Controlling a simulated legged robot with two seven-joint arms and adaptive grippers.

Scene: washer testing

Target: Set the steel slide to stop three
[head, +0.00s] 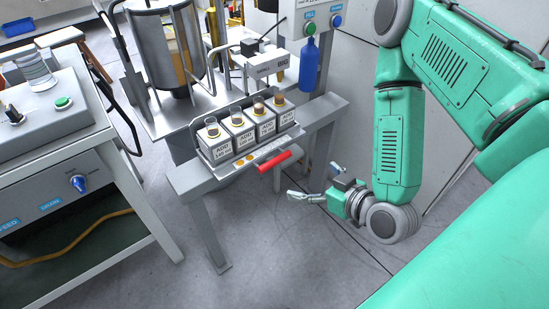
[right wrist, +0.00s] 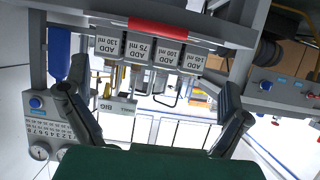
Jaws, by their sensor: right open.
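The steel slide (head: 222,160) is a metal carrier on the rail of a grey stand. It holds several grey boxes labelled "ADD" with round-topped cups in them. A red handle (head: 280,160) sticks out from its front right. The handle also shows upside down at the top of the right wrist view (right wrist: 172,28). My right gripper (head: 318,185) is open and empty, below and to the right of the handle, apart from it. In the right wrist view its two fingers (right wrist: 148,75) are spread wide. I cannot make out any numbered stops. My left gripper is not in view.
The stand's grey rail (head: 325,110) runs beside the slide on a leg. A blue bottle (head: 310,65) hangs behind, below a button box. A "BIG" labelled box (head: 270,62) stands at the back. A bench (head: 60,130) with knobs is at left. The floor in front is clear.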

